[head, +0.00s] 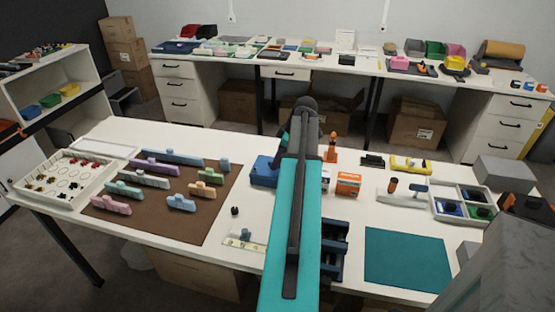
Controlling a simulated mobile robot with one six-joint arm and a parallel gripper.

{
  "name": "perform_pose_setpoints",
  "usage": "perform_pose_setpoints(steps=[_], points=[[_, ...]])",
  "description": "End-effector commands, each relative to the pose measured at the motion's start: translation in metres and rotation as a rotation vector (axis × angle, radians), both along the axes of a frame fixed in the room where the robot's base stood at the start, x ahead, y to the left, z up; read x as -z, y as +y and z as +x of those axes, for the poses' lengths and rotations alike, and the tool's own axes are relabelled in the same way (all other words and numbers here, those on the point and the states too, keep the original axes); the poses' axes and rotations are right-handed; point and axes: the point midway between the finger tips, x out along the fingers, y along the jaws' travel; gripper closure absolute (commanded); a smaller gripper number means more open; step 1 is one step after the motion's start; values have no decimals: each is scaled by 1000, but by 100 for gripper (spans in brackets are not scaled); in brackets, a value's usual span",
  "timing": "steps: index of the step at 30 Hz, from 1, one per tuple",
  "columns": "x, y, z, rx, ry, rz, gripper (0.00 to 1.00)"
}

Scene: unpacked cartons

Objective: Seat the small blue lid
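Several pastel pieces with raised grips, which look like lids, stand on a brown mat (200,228). The smallest blue one (224,165) is at the mat's back right. A wider light blue one (181,203) stands near its front, and a long blue one (171,157) along its back. I cannot tell for certain which is the task's small blue lid. A blue box (264,172) stands right of the mat, partly behind my arm. My teal arm reaches away over the table's middle. My gripper is hidden behind it, so its fingers and any hold do not show.
A white tray (42,200) of small parts is at left. Orange-white boxes (348,184), a yellow item (410,164) and a compartment tray (462,220) are at right. A dark rack (334,252) is beside my arm. The teal mat (408,258) is bare.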

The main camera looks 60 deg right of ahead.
Motion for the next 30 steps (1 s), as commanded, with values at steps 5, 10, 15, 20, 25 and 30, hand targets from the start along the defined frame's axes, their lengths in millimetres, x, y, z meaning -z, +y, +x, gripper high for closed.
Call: perform_pose_setpoints(steps=[5,10,15,20,25,30], points=[[-5,-1,-2,0,0,0,68],[-18,-3,-7,1,-2,-1,68],[-36,-6,-15,1,-2,-2,68],[-55,-8,-22,1,-1,-3,68],[-76,-11,-30,1,-1,-2,68],[-97,-14,-38,2,0,-1,68]])
